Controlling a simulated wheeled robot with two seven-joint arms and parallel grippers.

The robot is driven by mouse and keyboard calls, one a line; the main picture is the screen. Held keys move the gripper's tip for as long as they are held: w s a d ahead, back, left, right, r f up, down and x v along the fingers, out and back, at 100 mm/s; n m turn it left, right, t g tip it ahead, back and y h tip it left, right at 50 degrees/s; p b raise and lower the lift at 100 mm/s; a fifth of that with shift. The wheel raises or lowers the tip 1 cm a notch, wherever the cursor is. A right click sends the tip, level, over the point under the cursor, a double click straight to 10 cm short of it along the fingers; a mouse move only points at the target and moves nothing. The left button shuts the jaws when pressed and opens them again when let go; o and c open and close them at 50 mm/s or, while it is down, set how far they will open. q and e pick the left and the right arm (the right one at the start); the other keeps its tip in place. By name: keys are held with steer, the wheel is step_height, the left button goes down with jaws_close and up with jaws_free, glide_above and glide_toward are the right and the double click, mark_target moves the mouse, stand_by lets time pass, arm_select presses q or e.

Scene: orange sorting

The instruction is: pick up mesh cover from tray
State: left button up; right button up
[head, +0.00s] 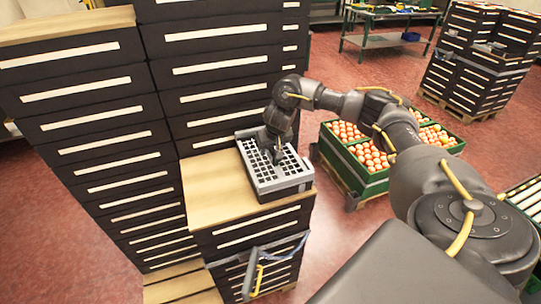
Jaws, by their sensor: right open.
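A grey tray (300,186) sits on the wooden top of a low drawer cabinet. A light mesh cover (268,177) with a grid of dark square openings lies in the tray. My right gripper (275,158) points down over the back part of the mesh cover. It is open, and its fingertips look close to the cover; I cannot tell whether they touch it. The gripper and wrist hide part of the cover's back half. My left gripper is not in the view.
Tall dark drawer cabinets (215,75) stand directly behind and left of the tray. Green crates of oranges (371,160) stand on a pallet to the right. The wooden top (215,190) is bare left of the tray. A green table (385,40) is far back.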

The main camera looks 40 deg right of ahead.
steer(key=shift+s, duration=0.1)
steer(key=shift+c, duration=0.5)
jaws_close()
